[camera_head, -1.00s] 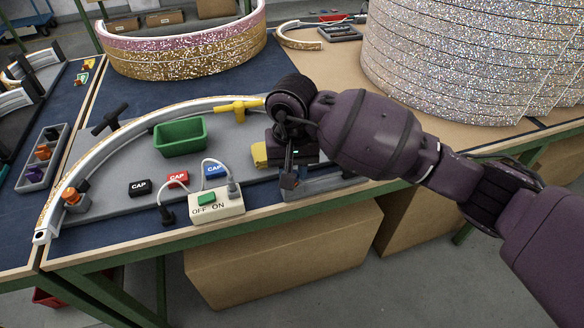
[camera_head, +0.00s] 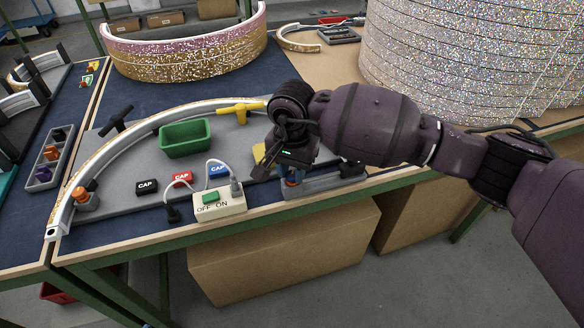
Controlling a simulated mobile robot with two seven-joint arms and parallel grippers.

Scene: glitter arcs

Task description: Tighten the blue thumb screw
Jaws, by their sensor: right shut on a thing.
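A bit of orange shows just below the blue. The fingers hide most of the screw, so I cannot tell how far in it sits. My left gripper is out of the picture.
A curved white arc (camera_head: 123,137) lies on the grey board (camera_head: 135,202). A green bin (camera_head: 185,138), a yellow T-handle (camera_head: 240,108), cap blocks (camera_head: 147,187) and a switch box (camera_head: 219,205) stand left of the gripper. A tall glitter roll (camera_head: 450,60) stands behind my arm.

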